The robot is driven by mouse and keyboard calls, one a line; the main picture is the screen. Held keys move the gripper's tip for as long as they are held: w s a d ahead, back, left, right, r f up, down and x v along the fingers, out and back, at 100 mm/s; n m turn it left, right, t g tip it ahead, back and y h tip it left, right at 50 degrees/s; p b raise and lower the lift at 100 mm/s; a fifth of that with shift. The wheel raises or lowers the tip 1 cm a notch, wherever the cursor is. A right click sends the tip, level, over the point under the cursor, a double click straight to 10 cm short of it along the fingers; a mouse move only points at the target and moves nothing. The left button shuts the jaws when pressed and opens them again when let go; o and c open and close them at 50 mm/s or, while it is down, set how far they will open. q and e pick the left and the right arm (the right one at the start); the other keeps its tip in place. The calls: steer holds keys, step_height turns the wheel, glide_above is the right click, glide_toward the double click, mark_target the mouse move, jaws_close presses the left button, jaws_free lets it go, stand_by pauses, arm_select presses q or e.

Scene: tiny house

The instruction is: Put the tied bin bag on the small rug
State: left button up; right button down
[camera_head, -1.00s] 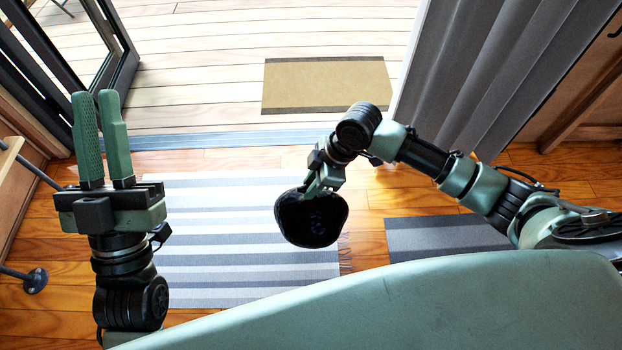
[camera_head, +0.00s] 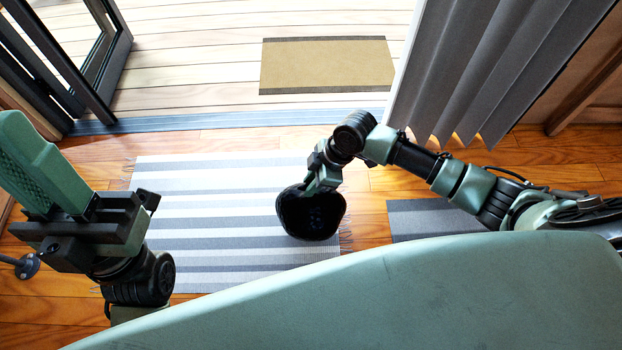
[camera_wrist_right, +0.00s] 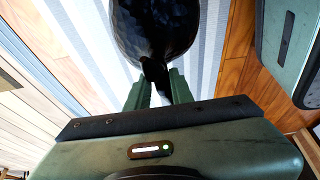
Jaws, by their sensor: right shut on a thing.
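The tied bin bag (camera_head: 311,213) is black and shiny. It hangs by its neck from my right gripper (camera_head: 321,182) and covers part of the striped rug (camera_head: 215,215) in the head view. The right wrist view shows both fingers (camera_wrist_right: 158,88) shut on the neck of the bag (camera_wrist_right: 157,35), with striped cloth behind it. I cannot tell the bag's height over the floor.
A tan doormat (camera_head: 326,66) with dark end bands lies on the deck outside. The open glass door (camera_head: 85,50) is at the upper left, and a grey curtain (camera_head: 485,70) hangs at the upper right. Bare wood floor shows between the striped rug and the threshold.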

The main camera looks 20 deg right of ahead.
mark_target(311, 206)
steer(key=shift+w+f, duration=0.1)
steer(key=shift+f, duration=0.95)
steer(key=shift+f+b, duration=0.1)
steer(key=shift+b, duration=0.2)
steer(key=c, duration=1.2)
jaws_free()
steer(key=shift+c, duration=0.2)
